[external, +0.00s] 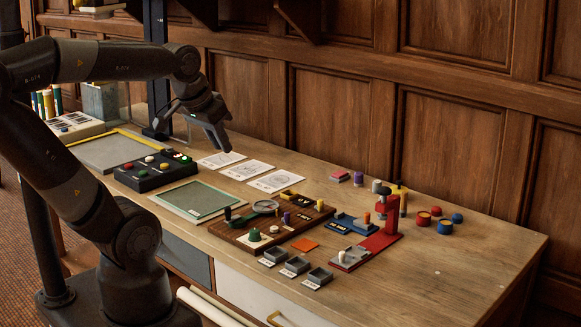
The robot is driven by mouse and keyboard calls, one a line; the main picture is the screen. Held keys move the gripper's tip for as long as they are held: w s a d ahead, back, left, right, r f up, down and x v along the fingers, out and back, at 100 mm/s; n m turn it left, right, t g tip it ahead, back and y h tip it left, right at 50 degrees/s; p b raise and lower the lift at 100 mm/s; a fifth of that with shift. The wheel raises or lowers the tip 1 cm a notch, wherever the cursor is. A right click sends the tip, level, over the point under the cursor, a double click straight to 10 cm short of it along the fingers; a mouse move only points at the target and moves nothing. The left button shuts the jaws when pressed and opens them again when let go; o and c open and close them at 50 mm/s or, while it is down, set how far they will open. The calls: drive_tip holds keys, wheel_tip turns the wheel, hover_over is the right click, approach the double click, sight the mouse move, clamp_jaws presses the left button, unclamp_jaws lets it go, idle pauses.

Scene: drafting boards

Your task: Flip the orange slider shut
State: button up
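I cannot tell for sure which part is the orange slider. A small upright orange piece (367,218) stands on a low blue base (343,223), left of a red clamp-like stand. A flat orange square (305,244) lies on the table in front of the wooden board. My gripper (218,143) hangs above the back left of the table, pointing down, well to the left of both orange things and apart from them. Its fingers are dark and small in view, so their opening is unclear. I see nothing held in it.
A wooden board (241,239) with coloured knobs sits mid-table. Left of it are a green-topped panel (195,200) and a black button box (152,181). The red stand (379,241) rises at right, near several round pots. Small grey trays (296,265) line the front. The table's right end is clear.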

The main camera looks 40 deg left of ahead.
drive_tip(key=w+m, duration=0.1)
drive_tip(key=w, duration=0.2)
drive_tip(key=w+d+m, duration=0.1)
drive_tip(key=w, duration=0.2)
drive_tip(key=w+d+r+m+g, duration=0.1)
drive_tip(key=w, duration=0.2)
clamp_jaws()
drive_tip(key=w+d+f+m+g+h, duration=0.1)
drive_tip(key=w+d+f+m, duration=0.1)
drive_tip(key=w+f, duration=0.3)
drive_tip(key=w+d+f+m+g+h, duration=0.1)
drive_tip(key=w+d+f+m, duration=0.2)
drive_tip(key=w, duration=1.1)
drive_tip(key=w+d+f+m+h, duration=0.1)
drive_tip(key=w+d+f+m, duration=0.2)
drive_tip(key=w+f, duration=0.6)
drive_tip(key=shift+w+d+f+m+g, duration=0.2)
drive_tip(key=shift+w+m+g, duration=0.2)
drive_tip(key=shift+m, duration=0.2)
